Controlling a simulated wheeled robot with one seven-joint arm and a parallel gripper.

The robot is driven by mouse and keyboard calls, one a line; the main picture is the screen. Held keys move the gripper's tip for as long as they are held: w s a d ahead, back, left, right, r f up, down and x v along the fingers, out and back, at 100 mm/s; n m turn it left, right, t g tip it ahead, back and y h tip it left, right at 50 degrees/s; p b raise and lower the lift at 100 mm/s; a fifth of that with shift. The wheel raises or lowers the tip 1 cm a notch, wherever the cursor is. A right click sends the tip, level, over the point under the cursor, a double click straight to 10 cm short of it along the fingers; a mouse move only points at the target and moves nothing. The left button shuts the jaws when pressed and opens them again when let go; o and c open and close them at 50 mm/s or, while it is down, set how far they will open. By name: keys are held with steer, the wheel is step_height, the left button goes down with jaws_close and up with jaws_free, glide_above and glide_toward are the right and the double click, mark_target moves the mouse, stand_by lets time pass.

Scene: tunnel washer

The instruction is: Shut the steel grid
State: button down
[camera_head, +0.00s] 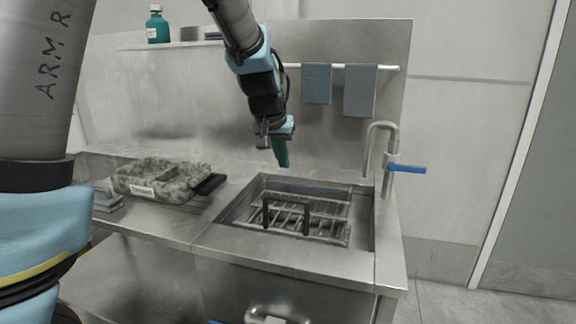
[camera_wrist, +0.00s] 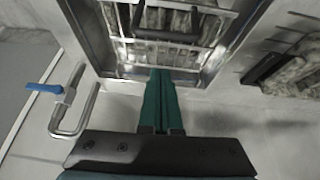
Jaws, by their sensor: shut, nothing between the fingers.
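The steel grid (camera_head: 335,229) is a set of pale metal bars with a black arched handle (camera_head: 285,203), inside the sink basin (camera_head: 365,235). I cannot tell whether it lies flat or slightly tilted. In the wrist view the grid (camera_wrist: 184,52) fills the top middle, with its handle (camera_wrist: 172,37) and mottled grey-green stuff behind the bars. My gripper (camera_head: 283,163) has its teal fingers together, pointing down above the basin's back edge, apart from the grid. In the wrist view my gripper (camera_wrist: 160,74) reaches up to the grid's near end in the picture and is empty.
A tap with a blue lever (camera_head: 405,169) stands at the sink's right. A mottled tray (camera_head: 165,182) with a black handle sits on the counter to the left. Two grey cloths (camera_head: 359,92) hang on a rail behind. A green bottle (camera_head: 157,27) stands on a shelf.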

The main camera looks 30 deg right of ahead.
steer(key=s+r+p, duration=0.1)
steer(key=r+p, duration=0.1)
glide_toward(288, 200)
steer(key=shift+y, duration=0.3)
steer(key=w+d+f, duration=0.3)
steer(key=d+f, duration=0.1)
steer(key=shift+w+f+p, duration=0.1)
steer(key=shift+w+p, duration=0.25)
steer(key=shift+w, duration=0.05)
steer(key=shift+s+a+f, duration=0.15)
steer(key=shift+s+f, duration=0.05)
steer(key=shift+f, duration=0.35)
steer(key=shift+s+a+f, duration=0.15)
steer(key=shift+a+f, duration=0.05)
steer(key=shift+f, duration=0.3)
steer(key=shift+s+a+f, duration=0.15)
steer(key=shift+s+f, duration=0.05)
steer(key=shift+f, duration=0.35)
steer(key=shift+f, duration=0.1)
